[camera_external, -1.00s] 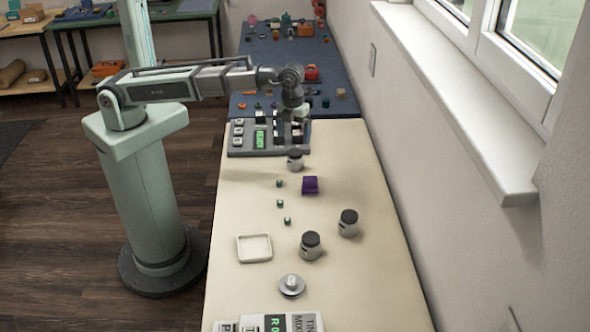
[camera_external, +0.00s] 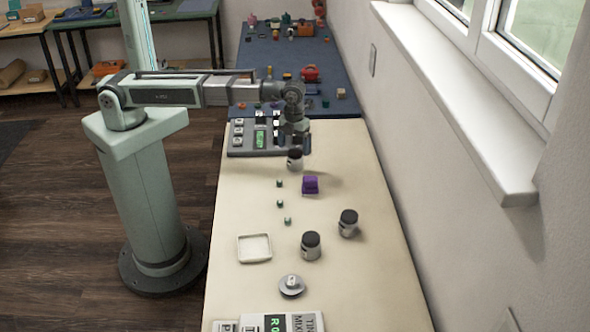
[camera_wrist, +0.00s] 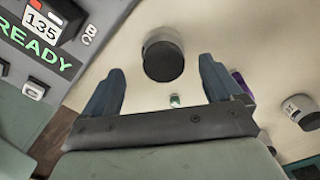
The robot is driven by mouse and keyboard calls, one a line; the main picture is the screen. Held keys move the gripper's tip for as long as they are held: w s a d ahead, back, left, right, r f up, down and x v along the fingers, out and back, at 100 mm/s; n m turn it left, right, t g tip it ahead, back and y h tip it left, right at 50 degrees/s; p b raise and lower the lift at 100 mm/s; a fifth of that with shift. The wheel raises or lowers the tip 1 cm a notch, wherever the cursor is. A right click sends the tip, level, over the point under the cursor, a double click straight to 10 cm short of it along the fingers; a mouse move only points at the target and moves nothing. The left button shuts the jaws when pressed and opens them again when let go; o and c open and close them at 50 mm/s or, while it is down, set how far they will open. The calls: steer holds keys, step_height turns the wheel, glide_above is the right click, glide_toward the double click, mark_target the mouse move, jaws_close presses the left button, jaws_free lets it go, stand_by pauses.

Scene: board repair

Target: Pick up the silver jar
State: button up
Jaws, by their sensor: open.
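A silver jar (camera_external: 295,164) with a dark lid stands upright near the front edge of the grey device. Two similar silver jars with dark lids stand further down the table, one in the middle (camera_external: 311,252) and one to its right (camera_external: 348,228). In the wrist view a dark-lidded jar (camera_wrist: 163,58) lies between the lines of my two fingers, beyond their tips. My gripper (camera_wrist: 161,66) is open and empty. In the external view it is just above and behind the nearest jar, and its fingers are hard to make out.
The grey device (camera_external: 240,151) with a green display is close to my gripper. A purple block (camera_external: 310,185) and small green cubes (camera_external: 280,204) lie nearby. A white tray (camera_external: 254,258) and a round metal disc (camera_external: 291,291) lie further down. The wall borders the table's right side.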

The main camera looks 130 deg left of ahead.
mark_target(295, 152)
steer(key=shift+w+f, duration=0.2)
steer(key=shift+f, duration=2.55)
steer(key=shift+c, duration=0.2)
steer(key=c, duration=1.3)
